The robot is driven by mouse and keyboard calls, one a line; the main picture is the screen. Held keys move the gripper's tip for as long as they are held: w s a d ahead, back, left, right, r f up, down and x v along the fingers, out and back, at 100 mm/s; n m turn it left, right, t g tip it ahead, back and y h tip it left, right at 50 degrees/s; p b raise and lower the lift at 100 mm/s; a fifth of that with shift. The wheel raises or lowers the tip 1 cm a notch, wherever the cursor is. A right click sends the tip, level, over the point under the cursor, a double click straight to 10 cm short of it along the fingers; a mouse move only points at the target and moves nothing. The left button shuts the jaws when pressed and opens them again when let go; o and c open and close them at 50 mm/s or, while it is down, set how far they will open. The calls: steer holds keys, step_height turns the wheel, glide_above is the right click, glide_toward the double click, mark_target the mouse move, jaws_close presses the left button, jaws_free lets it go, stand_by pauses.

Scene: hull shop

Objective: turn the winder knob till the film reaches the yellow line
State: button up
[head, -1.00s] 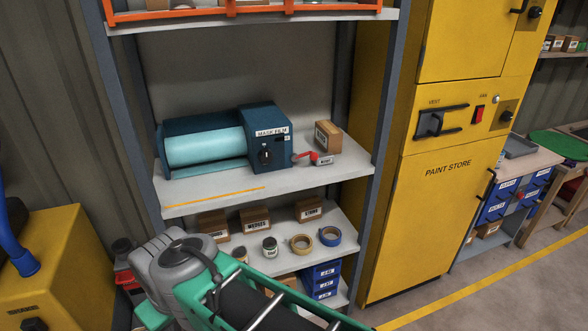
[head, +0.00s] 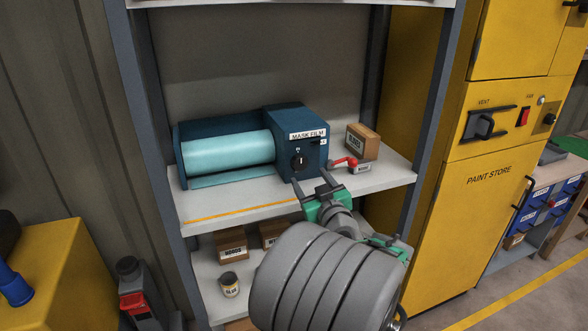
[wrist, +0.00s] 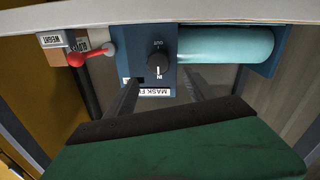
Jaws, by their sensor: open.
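The winder is a blue box labelled MASK FILM (head: 308,134), standing on the shelf. Its dark winder knob (head: 299,162) is on the front face and also shows in the wrist view (wrist: 157,65), with OUT and IN marked on opposite sides. The pale teal film (head: 228,152) is on a roll at left, with a strip of it low at the roll's front. The yellow line (head: 240,212) runs along the shelf front, with bare shelf between it and the film. My gripper (head: 314,187) is open and empty, in front of and below the knob, apart from it.
A red-handled lever (head: 346,161) and a small labelled block (head: 361,168) sit right of the winder, before a cardboard box (head: 362,142). The shelf's front edge is close to my gripper. Boxes and a glue jar (head: 229,284) stand on the shelf below.

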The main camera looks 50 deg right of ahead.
mark_target(300, 164)
steer(key=p+x, duration=0.2)
steer(key=x, duration=0.5)
steer(key=shift+d, duration=0.15)
steer(key=shift+c, duration=0.5)
steer(key=c, duration=1.3)
